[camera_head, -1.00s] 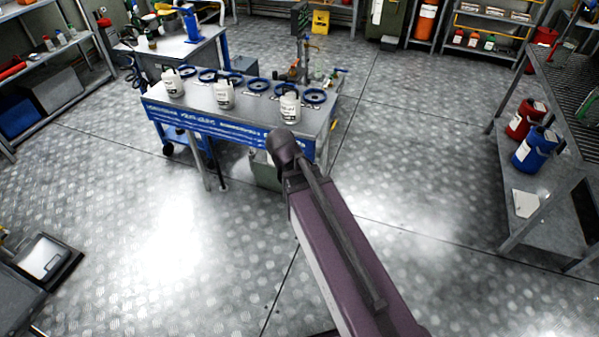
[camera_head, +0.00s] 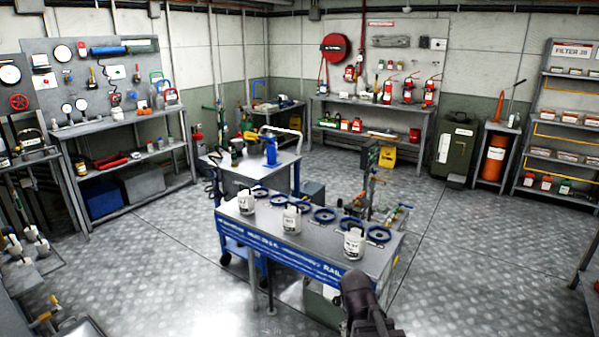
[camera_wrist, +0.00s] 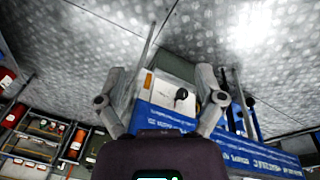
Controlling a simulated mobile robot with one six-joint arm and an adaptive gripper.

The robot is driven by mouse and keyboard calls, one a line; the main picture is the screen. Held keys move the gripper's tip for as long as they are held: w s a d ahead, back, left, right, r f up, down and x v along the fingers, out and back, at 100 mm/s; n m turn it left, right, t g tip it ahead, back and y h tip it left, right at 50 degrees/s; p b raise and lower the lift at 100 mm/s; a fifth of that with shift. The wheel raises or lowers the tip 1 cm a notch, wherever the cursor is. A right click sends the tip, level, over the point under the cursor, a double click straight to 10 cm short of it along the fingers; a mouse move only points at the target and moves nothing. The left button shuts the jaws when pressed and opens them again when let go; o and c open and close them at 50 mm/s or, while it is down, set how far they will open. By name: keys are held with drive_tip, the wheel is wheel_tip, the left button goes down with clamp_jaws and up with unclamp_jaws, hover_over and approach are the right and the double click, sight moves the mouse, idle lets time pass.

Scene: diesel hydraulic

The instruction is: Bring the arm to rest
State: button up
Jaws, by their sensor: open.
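My arm (camera_head: 366,308) shows at the bottom of the head view, in front of the near right corner of the blue-edged bench. Only its dark, rounded upper part is in that frame. My gripper (camera_wrist: 160,80) shows in the wrist view with its two grey fingers spread apart. Nothing is held between them. Behind the fingers lie the blue side of a bench (camera_wrist: 245,155) and a pale part with a black knob; I cannot tell how far off they are.
The blue-edged bench (camera_head: 290,262) carries white canisters (camera_head: 292,217) and blue handwheels. A grey worktable (camera_head: 250,168) stands behind it. Shelves and a green cabinet (camera_head: 456,148) line the walls. The metal floor (camera_head: 470,250) at the right is mostly clear.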

wheel_tip(320, 180, up, 14)
drive_tip(key=s+n+y+p, duration=0.1)
drive_tip(key=s+p, duration=0.1)
drive_tip(key=p, duration=1.1)
drive_tip(key=shift+s+a+f+g+y+p, duration=0.2)
drive_tip(key=shift+a+f+g+y+p, duration=0.1)
drive_tip(key=shift+g+p, duration=0.1)
drive_tip(key=c, duration=0.4)
